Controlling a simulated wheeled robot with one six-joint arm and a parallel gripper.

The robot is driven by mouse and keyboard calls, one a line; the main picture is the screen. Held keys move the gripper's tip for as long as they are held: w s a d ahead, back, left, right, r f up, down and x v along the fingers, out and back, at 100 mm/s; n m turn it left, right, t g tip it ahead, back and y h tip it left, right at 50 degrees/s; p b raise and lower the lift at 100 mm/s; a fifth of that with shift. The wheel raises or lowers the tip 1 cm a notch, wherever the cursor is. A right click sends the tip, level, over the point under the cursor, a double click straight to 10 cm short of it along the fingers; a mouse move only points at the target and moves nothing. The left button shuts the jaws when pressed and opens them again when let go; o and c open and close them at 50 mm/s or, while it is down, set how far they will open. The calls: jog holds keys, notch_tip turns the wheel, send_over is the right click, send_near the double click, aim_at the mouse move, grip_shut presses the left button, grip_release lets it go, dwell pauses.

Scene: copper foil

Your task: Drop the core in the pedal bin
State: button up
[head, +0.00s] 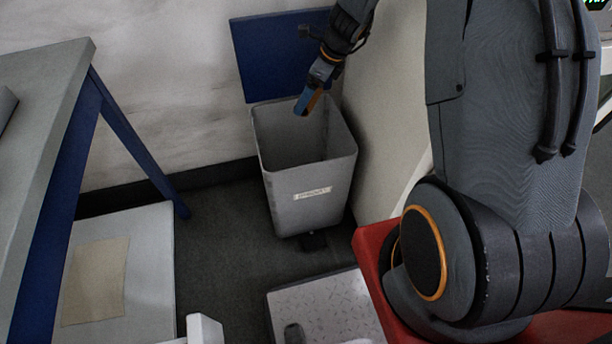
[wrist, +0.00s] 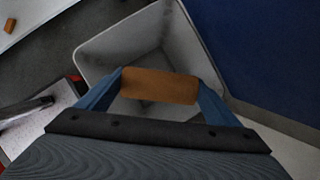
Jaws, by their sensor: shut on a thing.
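The core (wrist: 158,86) is a short orange-brown cylinder held crosswise between the two blue fingers of my gripper in the wrist view. In the head view the core (head: 314,101) shows as a small brown patch at the tip of my gripper (head: 307,103), which points down. The grey pedal bin (head: 308,213) stands on the floor with a pale label on its front. Its blue lid (head: 268,62) is up at the back. The gripper and core are over the bin's open mouth, near its back edge. In the wrist view the bin's inner wall (wrist: 112,48) surrounds the core.
A table with blue legs (head: 134,132) stands at the left, with a low white shelf holding a brown sheet (head: 95,282). A pale panel (head: 385,110) stands close right of the bin. A patterned light platform (head: 325,310) is in front. A small brown piece (wrist: 10,25) lies at upper left.

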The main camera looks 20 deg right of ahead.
jog(key=shift+a+f+b, duration=0.45)
jog(key=shift+f+b, duration=0.25)
jog(key=shift+f, duration=0.1)
notch_tip(320, 180, down, 4)
jog(key=b, duration=0.4)
jog(key=o, duration=0.9)
jog(key=shift+p+v, duration=0.85)
jog(key=shift+v, duration=3.1)
